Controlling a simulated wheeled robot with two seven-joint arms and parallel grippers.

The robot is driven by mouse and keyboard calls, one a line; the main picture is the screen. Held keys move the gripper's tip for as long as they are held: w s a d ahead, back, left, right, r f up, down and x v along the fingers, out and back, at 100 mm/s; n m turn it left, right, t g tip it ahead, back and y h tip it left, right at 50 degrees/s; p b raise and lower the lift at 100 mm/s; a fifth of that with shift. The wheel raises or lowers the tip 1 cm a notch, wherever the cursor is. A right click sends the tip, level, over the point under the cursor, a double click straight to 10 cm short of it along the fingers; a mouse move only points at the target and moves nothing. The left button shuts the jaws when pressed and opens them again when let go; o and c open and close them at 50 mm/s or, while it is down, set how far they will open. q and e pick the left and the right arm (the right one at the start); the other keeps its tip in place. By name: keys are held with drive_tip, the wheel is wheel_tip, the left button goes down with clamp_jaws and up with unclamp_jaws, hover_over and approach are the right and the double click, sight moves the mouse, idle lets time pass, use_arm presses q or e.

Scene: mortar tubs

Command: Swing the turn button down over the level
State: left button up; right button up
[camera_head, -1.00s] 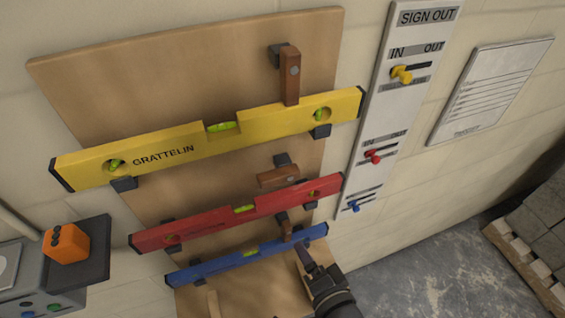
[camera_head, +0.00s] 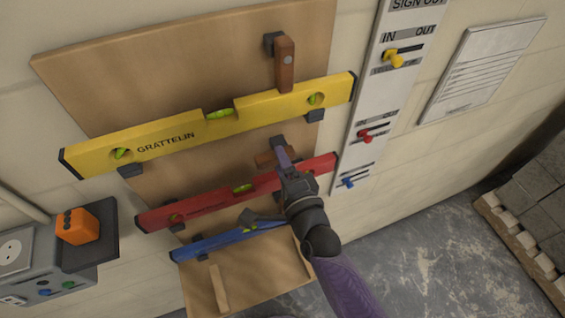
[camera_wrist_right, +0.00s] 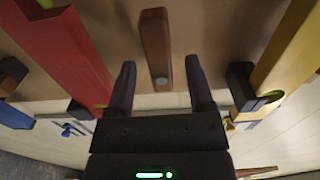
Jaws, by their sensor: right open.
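The red level (camera_head: 215,202) lies in its brackets on the wooden board, between the yellow level (camera_head: 200,131) and the partly hidden blue level (camera_head: 215,241). A brown wooden turn button (camera_head: 265,160) sits just above the red level, lying roughly sideways and not across it. My right gripper (camera_head: 284,158) is open at this button, covering part of it. In the right wrist view, the button (camera_wrist_right: 154,45) with its round pivot shows between the two open fingers (camera_wrist_right: 158,82), with a gap on each side. Contact does not show. My left gripper is out of view.
Another turn button (camera_head: 285,64) hangs down to the yellow level. A sign-out panel (camera_head: 375,110) with coloured pegs and a paper sheet (camera_head: 480,70) are at the right. A grey box (camera_head: 45,265) and an orange block (camera_head: 77,227) are at the lower left.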

clamp_jaws()
drive_tip(key=shift+n, duration=0.4)
drive_tip(key=shift+w+d+f+n+p, duration=0.15)
drive_tip(key=shift+n+p, duration=0.3)
drive_tip(key=shift+n, duration=2.35)
drive_tip(key=shift+d+f+n+p, duration=0.25)
drive_tip(key=shift+n+p, duration=0.2)
drive_tip(key=shift+n, duration=2.35)
drive_tip(key=shift+w+d+f+n+p, duration=0.15)
drive_tip(key=shift+n+p, duration=0.3)
drive_tip(key=shift+n, duration=2.35)
drive_tip(key=shift+s, duration=0.1)
unclamp_jaws()
